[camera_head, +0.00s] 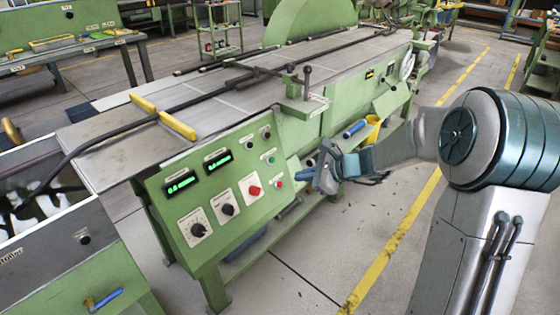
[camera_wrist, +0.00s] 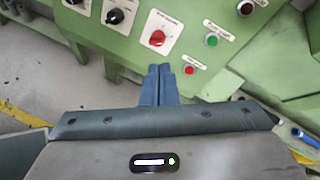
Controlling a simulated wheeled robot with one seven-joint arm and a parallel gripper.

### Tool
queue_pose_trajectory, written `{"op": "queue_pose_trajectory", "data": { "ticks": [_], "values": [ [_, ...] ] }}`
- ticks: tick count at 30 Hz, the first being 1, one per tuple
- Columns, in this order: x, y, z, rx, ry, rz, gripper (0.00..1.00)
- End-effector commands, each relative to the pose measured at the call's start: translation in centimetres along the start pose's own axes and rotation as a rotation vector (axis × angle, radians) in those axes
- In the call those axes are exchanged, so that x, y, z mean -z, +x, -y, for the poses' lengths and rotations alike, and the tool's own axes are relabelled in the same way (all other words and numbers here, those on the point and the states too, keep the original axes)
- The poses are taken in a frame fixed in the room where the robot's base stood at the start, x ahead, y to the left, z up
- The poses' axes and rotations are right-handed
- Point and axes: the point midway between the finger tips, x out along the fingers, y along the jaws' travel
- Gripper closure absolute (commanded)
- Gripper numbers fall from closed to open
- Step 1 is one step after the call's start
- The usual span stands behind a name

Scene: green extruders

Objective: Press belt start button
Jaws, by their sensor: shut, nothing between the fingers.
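The green control panel (camera_head: 218,177) faces me on the near end of the machine. A small green button (camera_head: 271,159) sits on its right part; it shows in the wrist view (camera_wrist: 212,39) under a label too small to read surely. A small red button (camera_head: 278,184) is below it, also in the wrist view (camera_wrist: 190,70). My gripper (camera_head: 308,175) is just right of the panel in the head view, blue fingers together and empty. In the wrist view the fingertips (camera_wrist: 161,68) appear below the large red knob (camera_wrist: 157,38) and left of the red button. Contact cannot be told.
The panel also carries black knobs (camera_head: 228,209), a white-scaled dial (camera_head: 197,229) and two green-lit displays (camera_head: 181,184). The long grey machine table (camera_head: 240,100) extends behind. A yellow bin (camera_head: 371,128) is right of the machine. Floor at lower middle is clear.

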Motion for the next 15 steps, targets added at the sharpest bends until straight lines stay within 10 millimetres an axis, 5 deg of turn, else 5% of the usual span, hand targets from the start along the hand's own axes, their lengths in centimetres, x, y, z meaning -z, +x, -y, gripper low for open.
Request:
{"op": "queue_pose_trajectory", "data": {
  "ticks": [6, 15],
  "values": [
    [3.7, 2.7, 5.3, 0.157, 0.387, 0.123, 1.00],
    [5.0, 3.2, 7.2, 0.213, 0.526, 0.170, 1.00]
  ]
}}
